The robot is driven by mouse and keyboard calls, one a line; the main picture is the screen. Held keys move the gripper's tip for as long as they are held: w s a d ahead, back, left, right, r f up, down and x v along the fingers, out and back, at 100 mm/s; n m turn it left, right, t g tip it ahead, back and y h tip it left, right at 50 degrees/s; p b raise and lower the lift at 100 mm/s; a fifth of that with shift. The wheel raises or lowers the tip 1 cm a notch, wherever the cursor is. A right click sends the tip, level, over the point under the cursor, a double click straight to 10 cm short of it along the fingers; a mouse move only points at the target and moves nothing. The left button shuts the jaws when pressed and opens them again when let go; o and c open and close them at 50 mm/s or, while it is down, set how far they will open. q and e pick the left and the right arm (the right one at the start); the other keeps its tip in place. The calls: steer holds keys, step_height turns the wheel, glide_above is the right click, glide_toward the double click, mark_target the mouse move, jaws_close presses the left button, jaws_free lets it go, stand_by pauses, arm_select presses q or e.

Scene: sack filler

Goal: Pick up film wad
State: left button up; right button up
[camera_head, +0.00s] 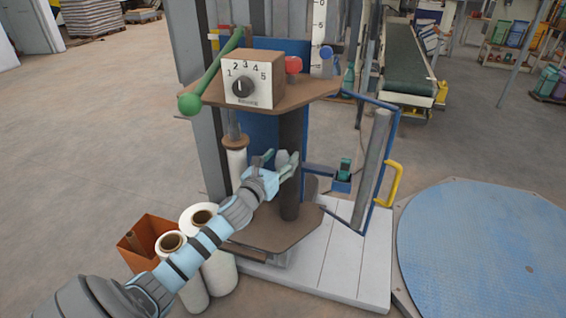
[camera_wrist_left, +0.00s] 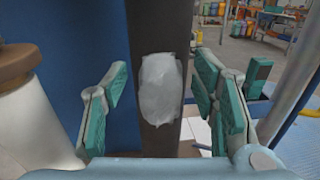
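The film wad (camera_head: 282,158) is a small, crumpled, whitish-grey lump against the dark vertical post of the sack filler. In the left wrist view the film wad (camera_wrist_left: 160,88) sits in front of the post, centred between my fingers. My left gripper (camera_head: 276,161) is open, with its green-padded fingers spread to either side of the wad and apart from it. It also shows in the left wrist view (camera_wrist_left: 158,100). My right gripper is not in view.
The dark post (camera_head: 290,195) stands between a brown upper shelf and a lower plate (camera_head: 270,228). A white roll (camera_head: 236,165) is close on the left. A blue frame with a yellow handle (camera_head: 394,182) stands right. Film rolls (camera_head: 218,268) stand on the floor below my arm.

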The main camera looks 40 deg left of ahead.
arm_select(q)
steer(key=c, duration=1)
steer(key=shift+o, duration=0.2)
steer(key=shift+r, duration=0.1)
